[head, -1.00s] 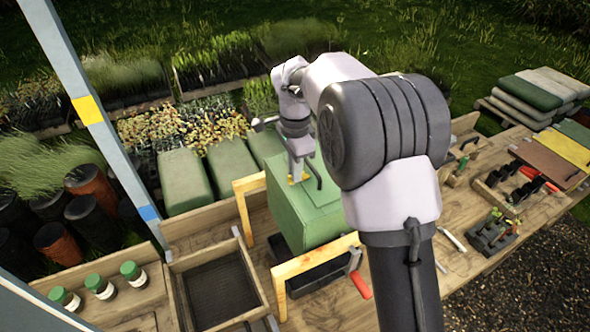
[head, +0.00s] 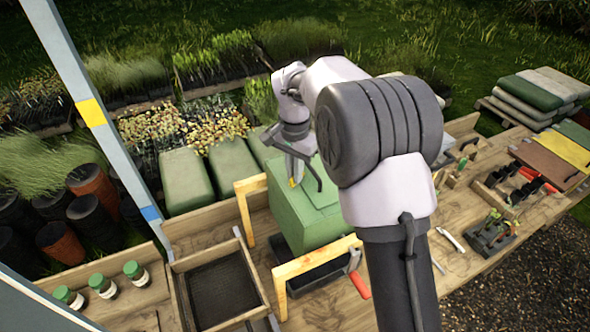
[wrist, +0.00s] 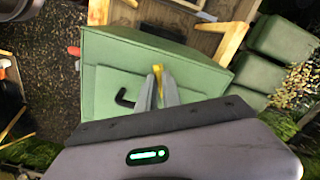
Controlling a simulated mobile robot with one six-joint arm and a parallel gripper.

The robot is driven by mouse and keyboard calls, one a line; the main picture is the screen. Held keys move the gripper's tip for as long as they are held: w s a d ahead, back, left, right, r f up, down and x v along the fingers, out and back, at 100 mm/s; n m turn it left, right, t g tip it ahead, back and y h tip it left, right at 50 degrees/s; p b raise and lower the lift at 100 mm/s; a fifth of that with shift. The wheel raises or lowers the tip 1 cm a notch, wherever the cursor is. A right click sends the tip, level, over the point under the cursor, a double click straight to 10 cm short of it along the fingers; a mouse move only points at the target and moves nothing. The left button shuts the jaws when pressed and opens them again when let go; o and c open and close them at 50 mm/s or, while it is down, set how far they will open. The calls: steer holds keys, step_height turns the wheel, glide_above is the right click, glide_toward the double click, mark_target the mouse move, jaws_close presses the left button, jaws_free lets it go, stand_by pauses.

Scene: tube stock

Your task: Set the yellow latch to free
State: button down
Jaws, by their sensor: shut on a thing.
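The yellow latch (head: 292,182) is on the green box (head: 312,222), near the box's left edge in the head view. My gripper (head: 295,178) is over the box, tilted, with its fingertips at the latch. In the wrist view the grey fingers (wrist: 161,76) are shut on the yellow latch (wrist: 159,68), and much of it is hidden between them. A black hooked handle (wrist: 122,98) stands on the green lid beside the fingers. Any markings by the latch are not readable.
The box stands between two wooden frames (head: 318,262) on the wooden bench. A red-handled clamp (head: 360,284) is at the front frame. A dark-meshed tray (head: 222,290) and several green-capped jars (head: 103,285) are at left. Tools and seedlings lie at right.

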steer(key=n+p, duration=0.1)
steer(key=n, duration=0.4)
steer(key=shift+a+n, duration=0.15)
steer(key=shift+n, duration=0.15)
steer(key=n, duration=0.2)
steer(key=n+p, duration=0.1)
steer(key=n, duration=0.1)
steer(key=n+p, duration=0.1)
steer(key=n, duration=0.1)
steer(key=shift+a, duration=0.25)
steer(key=shift+n, duration=0.3)
steer(key=c, duration=1.5)
jaws_free()
step_height(320, 180, up, 17)
steer(key=shift+r+p, duration=0.2)
steer(key=shift+p, duration=0.1)
